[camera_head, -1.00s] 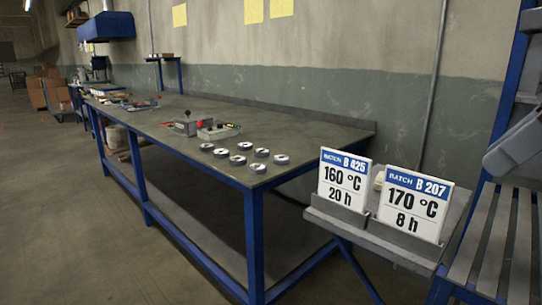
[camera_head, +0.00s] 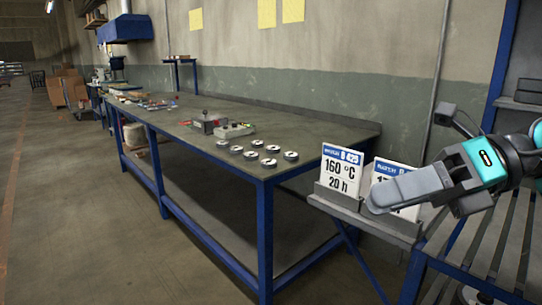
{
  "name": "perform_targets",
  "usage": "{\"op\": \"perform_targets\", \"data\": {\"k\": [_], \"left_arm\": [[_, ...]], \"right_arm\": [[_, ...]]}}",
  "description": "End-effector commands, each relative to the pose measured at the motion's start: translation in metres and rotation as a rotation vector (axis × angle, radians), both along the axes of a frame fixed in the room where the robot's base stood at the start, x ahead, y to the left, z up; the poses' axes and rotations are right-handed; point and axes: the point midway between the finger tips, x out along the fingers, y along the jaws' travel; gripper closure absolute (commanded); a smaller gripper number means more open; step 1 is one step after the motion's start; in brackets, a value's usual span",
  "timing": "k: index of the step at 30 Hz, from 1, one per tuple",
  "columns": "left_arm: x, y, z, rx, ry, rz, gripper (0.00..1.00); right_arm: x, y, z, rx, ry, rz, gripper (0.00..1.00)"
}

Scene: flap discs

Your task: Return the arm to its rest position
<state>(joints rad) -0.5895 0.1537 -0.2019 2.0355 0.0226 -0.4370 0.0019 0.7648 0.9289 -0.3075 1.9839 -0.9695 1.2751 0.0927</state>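My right gripper (camera_head: 384,203) reaches in from the right edge, its grey fingers pointing left. It lies in front of the right-hand white batch sign (camera_head: 392,169) and hides most of it. From this side I cannot tell whether the fingers are apart, and nothing shows held. The left white sign (camera_head: 341,172), reading 160 °C and 20 h, stands upright on the small grey tray stand (camera_head: 333,196). Several flap discs (camera_head: 254,155) lie in two rows on the near end of the long workbench (camera_head: 229,165). My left gripper is not in view.
A grey control box (camera_head: 209,122) and another device (camera_head: 235,130) sit on the bench behind the discs. A blue-framed slatted rack (camera_head: 480,245) stands at the right, below my arm. The floor (camera_head: 95,200) left of the bench is clear.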

Motion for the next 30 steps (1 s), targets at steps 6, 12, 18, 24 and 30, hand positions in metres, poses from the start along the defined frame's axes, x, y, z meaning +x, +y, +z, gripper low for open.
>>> {"op": "perform_targets", "data": {"k": [6,12,18,24,30], "left_arm": [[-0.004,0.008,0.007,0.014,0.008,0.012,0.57],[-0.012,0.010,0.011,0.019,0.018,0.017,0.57],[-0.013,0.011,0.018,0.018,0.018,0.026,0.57],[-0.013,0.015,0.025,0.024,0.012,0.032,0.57],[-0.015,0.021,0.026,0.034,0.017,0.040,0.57]], "right_arm": [[0.020,0.033,-0.005,0.551,0.368,-0.078,0.63],[0.057,0.021,-0.047,0.988,0.764,-0.334,0.63],[0.072,-0.010,-0.152,1.320,1.208,-0.740,0.63],[0.022,-0.028,-0.289,1.494,1.649,-1.231,0.63],[-0.049,-0.026,-0.373,1.515,1.934,-1.580,0.63]]}}
